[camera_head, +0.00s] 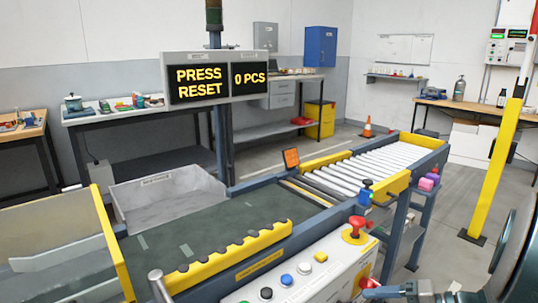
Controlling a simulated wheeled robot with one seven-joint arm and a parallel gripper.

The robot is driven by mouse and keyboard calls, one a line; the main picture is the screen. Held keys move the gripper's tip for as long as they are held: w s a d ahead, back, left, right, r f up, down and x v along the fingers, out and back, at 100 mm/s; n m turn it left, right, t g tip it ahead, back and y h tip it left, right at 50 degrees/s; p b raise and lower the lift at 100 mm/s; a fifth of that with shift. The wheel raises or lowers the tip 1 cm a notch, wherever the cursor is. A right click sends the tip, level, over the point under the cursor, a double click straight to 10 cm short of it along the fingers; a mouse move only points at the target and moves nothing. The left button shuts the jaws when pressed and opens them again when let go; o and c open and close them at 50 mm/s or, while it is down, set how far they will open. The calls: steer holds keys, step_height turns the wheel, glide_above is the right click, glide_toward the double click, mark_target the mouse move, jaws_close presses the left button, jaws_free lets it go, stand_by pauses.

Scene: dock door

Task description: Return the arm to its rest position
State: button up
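My arm (515,262) shows as dark, rounded links at the lower right edge. Grey and dark parts at the bottom edge, right of the control box, look like the end of my arm with my gripper (388,292). They are small and cut off by the frame, so I cannot make out the fingers or whether anything is between them. A red knob-like part (368,283) shows just left of them by the box's right end; I cannot tell whether they touch.
The control box (338,268) carries several coloured buttons and a red mushroom button (357,222). A conveyor (375,166) with rollers runs behind it. A yellow post (495,170) stands at right. The display (215,78) reads "PRESS RESET" and "0 PCS". A grey bin (170,197) sits left.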

steer(key=s+a+r+n+g+h+p, duration=0.3)
steer(key=s+a+r+g+h+p, duration=0.25)
steer(key=a+r+p, duration=0.4)
step_height(320, 180, up, 17)
steer(key=s+d+n+t+h+p, duration=0.1)
steer(key=h+p, duration=0.5)
steer(key=p, duration=0.8)
steer(key=n+t, duration=0.1)
steer(key=n, duration=0.1)
steer(key=shift+s+r+n+t+h, duration=0.15)
steer(key=shift+s+n+t+h, duration=0.05)
steer(key=shift+n+t+h, duration=0.15)
